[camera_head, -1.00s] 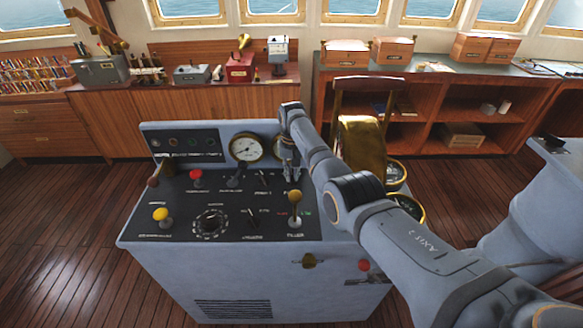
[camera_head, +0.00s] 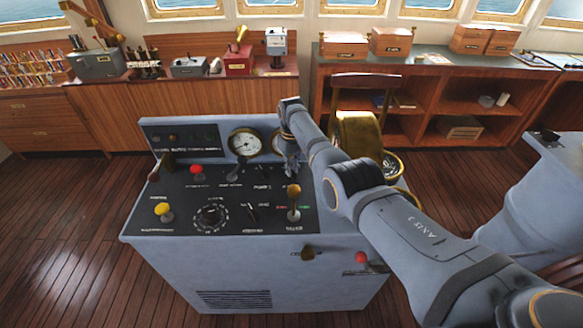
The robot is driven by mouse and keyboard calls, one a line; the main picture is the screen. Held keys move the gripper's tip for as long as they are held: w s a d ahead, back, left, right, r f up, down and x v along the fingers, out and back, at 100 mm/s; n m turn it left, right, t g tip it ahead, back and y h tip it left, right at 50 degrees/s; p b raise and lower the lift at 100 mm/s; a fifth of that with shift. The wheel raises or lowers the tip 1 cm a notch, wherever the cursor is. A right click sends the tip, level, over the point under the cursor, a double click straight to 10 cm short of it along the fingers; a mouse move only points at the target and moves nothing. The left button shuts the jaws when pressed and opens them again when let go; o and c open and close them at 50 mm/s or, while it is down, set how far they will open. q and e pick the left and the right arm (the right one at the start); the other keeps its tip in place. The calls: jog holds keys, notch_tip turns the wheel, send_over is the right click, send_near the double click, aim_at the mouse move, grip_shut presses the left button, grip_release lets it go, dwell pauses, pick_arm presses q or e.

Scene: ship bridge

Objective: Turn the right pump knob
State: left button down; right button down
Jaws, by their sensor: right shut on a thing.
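The grey control console (camera_head: 245,262) stands in the middle, with a dark sloped panel on top. My right arm comes in from the right, and its gripper (camera_head: 291,171) points down at the panel's upper right, below the gauges. It is shut on the right pump knob, which the fingers hide. Another small pump knob (camera_head: 264,178) shows just to the left of the gripper. My left gripper is not in view.
Round gauges (camera_head: 245,142) rise behind the gripper. A yellow-topped tiller lever (camera_head: 294,200) stands just in front of it. A red-topped lever (camera_head: 197,175), a yellow knob (camera_head: 163,211) and a round dial (camera_head: 211,214) are further left.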

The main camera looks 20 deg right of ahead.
jog(key=c, duration=1.4)
grip_release()
jog(key=shift+r, duration=0.35)
notch_tip(320, 180, up, 11)
jog(key=shift+r, duration=0.15)
jog(key=shift+a, duration=0.15)
